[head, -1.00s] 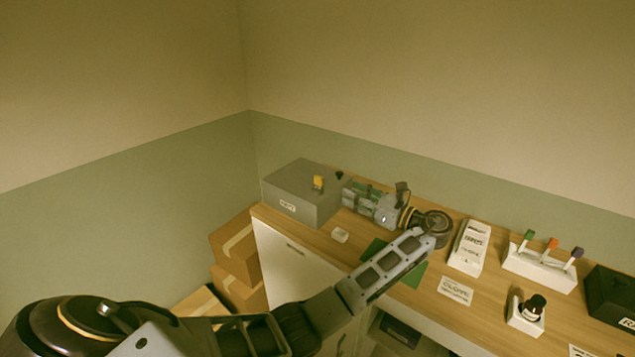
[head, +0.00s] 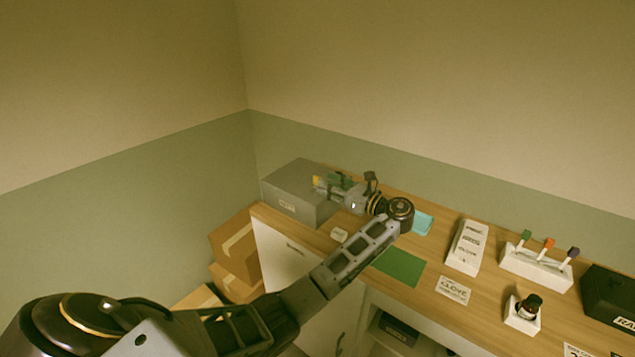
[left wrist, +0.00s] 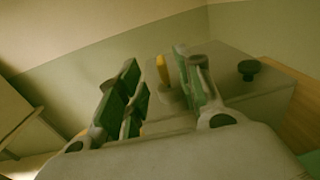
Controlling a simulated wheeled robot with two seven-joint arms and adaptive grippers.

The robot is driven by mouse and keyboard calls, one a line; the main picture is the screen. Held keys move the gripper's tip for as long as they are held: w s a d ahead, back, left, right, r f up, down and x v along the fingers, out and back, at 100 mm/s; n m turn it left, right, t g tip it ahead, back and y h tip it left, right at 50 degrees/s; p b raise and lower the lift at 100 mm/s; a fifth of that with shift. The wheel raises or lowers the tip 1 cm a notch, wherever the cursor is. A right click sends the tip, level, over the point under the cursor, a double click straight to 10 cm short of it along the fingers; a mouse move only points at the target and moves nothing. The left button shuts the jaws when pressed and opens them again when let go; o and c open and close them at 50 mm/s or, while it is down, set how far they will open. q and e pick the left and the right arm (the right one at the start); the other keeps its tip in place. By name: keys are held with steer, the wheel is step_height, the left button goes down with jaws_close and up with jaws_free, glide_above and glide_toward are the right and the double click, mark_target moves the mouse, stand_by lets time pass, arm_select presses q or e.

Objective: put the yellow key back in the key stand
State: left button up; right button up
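The yellow key (head: 316,181) stands upright on top of the grey box (head: 289,204) at the left end of the counter. My left gripper (head: 328,184) is just right of the key at the box's top. In the left wrist view the yellow key (left wrist: 162,70) shows in the gap between the green-padded fingers, nearer the right one. The fingers are apart, with no grip on the key visible. The white key stand (head: 536,266), far to the right, holds a green, an orange and a purple key. My right gripper is not in view.
A black knob (left wrist: 248,69) stands on the grey box, right of the fingers. A small white block (head: 339,235), a green mat (head: 400,267), a white labelled box (head: 467,247), a bottle in a white holder (head: 523,313) and a black box (head: 612,300) occupy the counter. Cardboard boxes (head: 235,250) are stacked at left.

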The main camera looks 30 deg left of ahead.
mark_target(318, 177)
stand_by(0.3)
arm_select(q)
steer(key=shift+w+a+p, duration=0.2)
steer(key=shift+a+p, duration=0.1)
steer(key=shift+a, duration=1)
steer(key=shift+w+a+p, duration=0.2)
steer(key=shift+a+p, duration=0.05)
steer(key=shift+a, duration=1.05)
jaws_close()
